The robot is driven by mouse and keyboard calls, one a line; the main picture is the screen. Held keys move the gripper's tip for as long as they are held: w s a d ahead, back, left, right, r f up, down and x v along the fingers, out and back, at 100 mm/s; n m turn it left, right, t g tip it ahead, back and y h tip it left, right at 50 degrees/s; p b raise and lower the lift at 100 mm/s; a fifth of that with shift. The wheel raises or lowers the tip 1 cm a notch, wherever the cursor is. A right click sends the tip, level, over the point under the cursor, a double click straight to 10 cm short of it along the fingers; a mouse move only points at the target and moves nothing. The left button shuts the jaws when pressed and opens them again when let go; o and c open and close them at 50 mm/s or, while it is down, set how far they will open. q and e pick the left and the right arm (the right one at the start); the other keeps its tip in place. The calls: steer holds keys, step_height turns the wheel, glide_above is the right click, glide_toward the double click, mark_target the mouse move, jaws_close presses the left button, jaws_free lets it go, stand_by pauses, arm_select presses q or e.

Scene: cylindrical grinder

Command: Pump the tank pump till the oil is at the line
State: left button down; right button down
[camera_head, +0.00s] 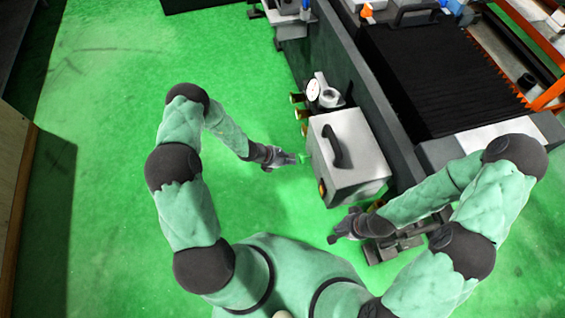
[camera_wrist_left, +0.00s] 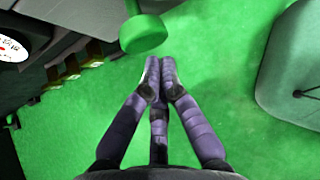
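The tank (camera_head: 350,155) is a pale box with a dark handle on its top, beside the machine in the head view. A green knob (camera_head: 304,159) sticks out at its left side. The knob shows larger at the top of the left wrist view (camera_wrist_left: 143,34). My left gripper (camera_head: 289,159) points at the knob from the left. In the left wrist view its fingertips (camera_wrist_left: 160,72) are together, just short of the knob, with nothing seen between them. My right gripper (camera_head: 340,229) hangs below the tank; its fingers are too small to judge. No oil level or line is readable.
A white round gauge (camera_head: 313,90) sits above the tank, with brass fittings (camera_head: 297,98) beside it. The long dark machine (camera_head: 345,65) runs along the right. Green floor (camera_head: 110,120) is open to the left. A grey metal assembly (camera_head: 395,245) lies near my right gripper.

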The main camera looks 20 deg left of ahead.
arm_select(q)
steer(key=shift+w+d, duration=0.2)
steer(key=shift+d, duration=0.05)
